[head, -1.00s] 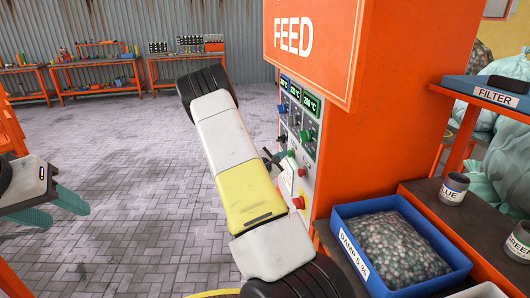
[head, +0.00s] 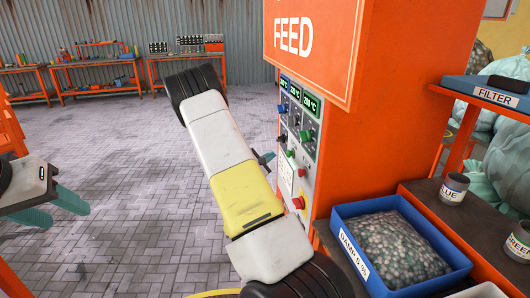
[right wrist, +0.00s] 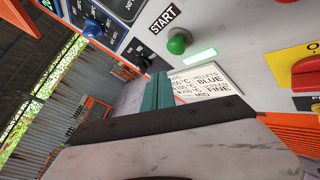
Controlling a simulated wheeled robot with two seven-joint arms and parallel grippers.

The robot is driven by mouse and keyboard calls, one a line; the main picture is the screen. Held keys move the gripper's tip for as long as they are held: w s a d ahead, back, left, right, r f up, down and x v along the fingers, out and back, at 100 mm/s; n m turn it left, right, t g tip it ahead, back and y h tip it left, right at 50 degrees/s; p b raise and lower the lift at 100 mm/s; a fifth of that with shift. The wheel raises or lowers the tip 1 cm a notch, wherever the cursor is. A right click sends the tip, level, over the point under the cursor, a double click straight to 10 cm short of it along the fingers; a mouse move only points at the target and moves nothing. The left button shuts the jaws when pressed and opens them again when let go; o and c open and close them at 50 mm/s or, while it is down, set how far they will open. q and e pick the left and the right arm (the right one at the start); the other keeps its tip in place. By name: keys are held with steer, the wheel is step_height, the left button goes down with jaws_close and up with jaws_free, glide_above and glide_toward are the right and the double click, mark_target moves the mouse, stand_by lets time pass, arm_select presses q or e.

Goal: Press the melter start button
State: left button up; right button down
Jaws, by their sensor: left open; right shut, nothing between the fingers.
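The green start button (right wrist: 178,43) is on the machine's control panel, under a START label (right wrist: 162,19), in the right wrist view. A pale green bar (right wrist: 200,55) glows beside it. In the head view the green button (head: 290,154) shows on the panel of the orange FEED machine (head: 375,130). My right gripper (head: 267,157) is shut and empty, just left of the panel and apart from the button; its teal fingers (right wrist: 158,90) point at the panel in the wrist view. My left gripper (head: 60,207) is open and empty at the far left, away from the machine.
The panel also has a blue knob (right wrist: 92,27), a red knob (right wrist: 306,72) and a printed settings card (right wrist: 210,82). A blue bin of pellets (head: 345,212) stands on a dark bench at the right. Open paved floor (head: 130,150) lies to the left.

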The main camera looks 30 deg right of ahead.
steer(key=shift+w+a, duration=0.25)
steer(key=shift+a, duration=0.75)
steer(key=s+a+r+m+g+y, duration=0.1)
steer(key=s+r+m+g+y, duration=0.1)
steer(key=s+r+m+g, duration=0.5)
steer(key=s+a+r+m+y, duration=0.1)
steer(key=s+r+m+y, duration=0.2)
steer(key=s, duration=0.8)
steer(key=s+a+r+m+t+y, duration=0.2)
steer(key=s+a+r+y, duration=0.3)
steer(key=s+a, duration=0.3)
steer(key=s+a+r+m+t+y, duration=0.2)
steer(key=s+a+r+m+y, duration=0.2)
steer(key=s+a, duration=0.5)
steer(key=a+r+y, duration=0.2)
steer(key=a, duration=0.4)
steer(key=shift+a+r+t, duration=0.25)
steer(key=shift+t, duration=0.05)
